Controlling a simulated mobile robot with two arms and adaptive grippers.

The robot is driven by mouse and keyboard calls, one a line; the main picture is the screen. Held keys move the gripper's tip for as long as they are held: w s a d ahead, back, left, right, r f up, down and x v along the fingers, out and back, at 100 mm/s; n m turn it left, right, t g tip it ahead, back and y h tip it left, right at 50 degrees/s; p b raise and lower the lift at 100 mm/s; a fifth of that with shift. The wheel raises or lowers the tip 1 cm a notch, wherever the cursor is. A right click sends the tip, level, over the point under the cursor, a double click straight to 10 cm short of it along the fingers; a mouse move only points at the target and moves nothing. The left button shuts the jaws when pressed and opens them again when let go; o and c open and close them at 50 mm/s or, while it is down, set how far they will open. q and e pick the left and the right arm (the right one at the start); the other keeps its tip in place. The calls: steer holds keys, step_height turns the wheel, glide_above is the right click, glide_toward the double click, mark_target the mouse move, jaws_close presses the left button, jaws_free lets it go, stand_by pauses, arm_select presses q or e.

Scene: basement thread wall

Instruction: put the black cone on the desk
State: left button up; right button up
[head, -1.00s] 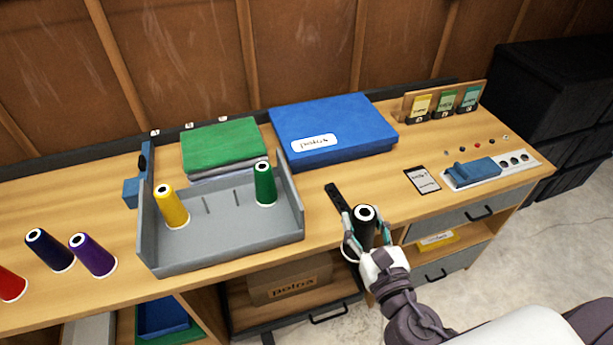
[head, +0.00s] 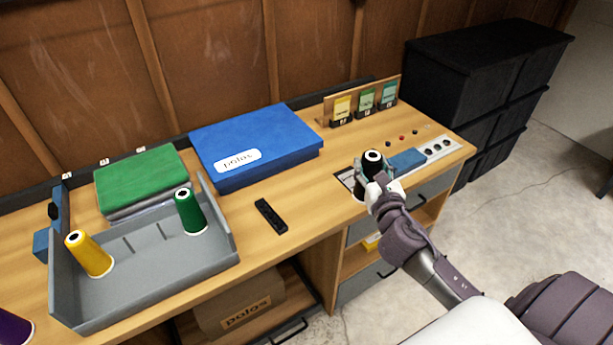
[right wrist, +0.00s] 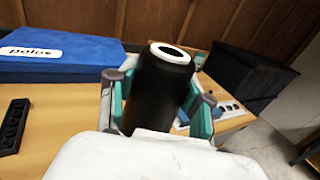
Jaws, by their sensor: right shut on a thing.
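The black cone (head: 371,164) is a thread cone with a white ring on top. My right gripper (head: 374,178) is shut around it and holds it nearly upright by the right part of the desk (head: 310,200), near the printed card and the blue block. Whether the cone's base touches the desk is hidden by the gripper. In the right wrist view the cone (right wrist: 158,90) stands between the two fingers, tilted slightly. My left gripper is not in view.
A grey tray (head: 150,290) holds a yellow cone (head: 88,254) and a green cone (head: 190,212). A blue box (head: 255,145), a black remote-like strip (head: 271,215) and a blue block (head: 407,160) lie on the desk. Bare desk surrounds the strip.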

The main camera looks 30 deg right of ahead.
steer(key=shift+w+a+f+b, duration=0.45)
steer(key=shift+w+f+b, duration=0.15)
steer(key=shift+w+f, duration=1.2)
steer(key=shift+w+a+f+b, duration=0.5)
steer(key=shift+w+f+b, duration=0.1)
steer(key=shift+w+f, duration=1.15)
steer(key=shift+w+a+f+b, duration=0.45)
steer(key=shift+w+f+b, duration=0.15)
steer(key=shift+w+f, duration=1.15)
steer(key=o, duration=0.8)
steer(key=shift+f, duration=0.15)
steer(key=o, duration=0.5)
steer(key=shift+c, duration=0.2)
